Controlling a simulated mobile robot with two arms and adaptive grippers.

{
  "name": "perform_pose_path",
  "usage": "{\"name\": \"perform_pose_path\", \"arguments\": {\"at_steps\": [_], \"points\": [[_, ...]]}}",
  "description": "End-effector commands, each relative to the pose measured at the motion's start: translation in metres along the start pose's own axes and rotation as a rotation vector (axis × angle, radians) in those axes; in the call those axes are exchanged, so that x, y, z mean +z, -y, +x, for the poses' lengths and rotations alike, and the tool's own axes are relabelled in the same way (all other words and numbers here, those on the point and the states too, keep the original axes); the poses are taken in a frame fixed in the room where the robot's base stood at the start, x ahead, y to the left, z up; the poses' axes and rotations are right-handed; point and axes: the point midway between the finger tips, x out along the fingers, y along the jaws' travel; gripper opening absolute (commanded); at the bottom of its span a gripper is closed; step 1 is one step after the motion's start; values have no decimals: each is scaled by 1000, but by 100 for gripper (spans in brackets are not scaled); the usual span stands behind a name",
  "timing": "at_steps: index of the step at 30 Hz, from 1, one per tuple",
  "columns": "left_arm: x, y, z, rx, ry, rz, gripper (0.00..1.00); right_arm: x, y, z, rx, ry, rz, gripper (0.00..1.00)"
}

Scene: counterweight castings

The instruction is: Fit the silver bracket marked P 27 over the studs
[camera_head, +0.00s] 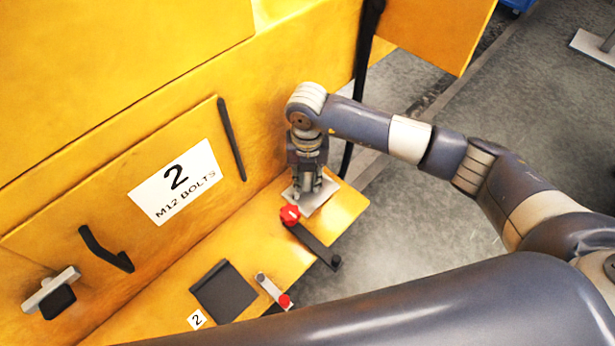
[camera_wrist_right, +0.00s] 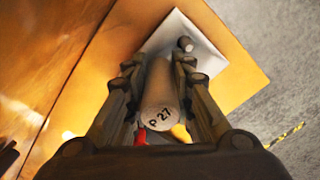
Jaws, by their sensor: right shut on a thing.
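The silver bracket is a pale flat plate (camera_head: 318,196) with a grey round post (camera_wrist_right: 160,88) whose end reads P 27. My right gripper (camera_head: 307,188) points down and is shut on this post. The plate (camera_wrist_right: 200,45) is at the yellow ledge near its far end, close to the yellow wall. Whether it lies flat on the ledge or is slightly above cannot be told. Any other studs are hidden by the gripper. My left gripper is out of view.
On the yellow ledge (camera_head: 345,212) are a dark bar with a red knob (camera_head: 289,215), a small silver piece with a red end (camera_head: 272,289) and a dark square plate (camera_head: 224,290). The wall carries an M12 BOLTS sign (camera_head: 175,182) and black handles. Grey floor lies right.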

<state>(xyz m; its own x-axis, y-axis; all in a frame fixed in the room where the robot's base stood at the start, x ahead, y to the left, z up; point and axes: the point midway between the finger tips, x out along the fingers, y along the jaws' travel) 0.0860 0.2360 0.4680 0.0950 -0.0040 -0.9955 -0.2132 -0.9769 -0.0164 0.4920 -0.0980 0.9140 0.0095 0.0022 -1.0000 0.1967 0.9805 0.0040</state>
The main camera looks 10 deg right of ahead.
Motion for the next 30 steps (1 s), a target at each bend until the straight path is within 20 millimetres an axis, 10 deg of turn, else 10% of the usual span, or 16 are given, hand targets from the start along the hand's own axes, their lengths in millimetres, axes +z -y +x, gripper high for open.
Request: {"name": "perform_pose_path", "arguments": {"at_steps": [14, 15, 18, 30], "points": [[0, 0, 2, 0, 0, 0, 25, -6, 4, 10, -15, -17, -4, 0], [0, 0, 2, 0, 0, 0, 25, -6, 4, 9, -15, -17, -4, 29], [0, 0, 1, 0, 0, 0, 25, -6, 4, 9, -15, -17, -4, 46], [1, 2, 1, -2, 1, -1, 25, -6, 4, 7, -15, -17, -3, 46]]}}
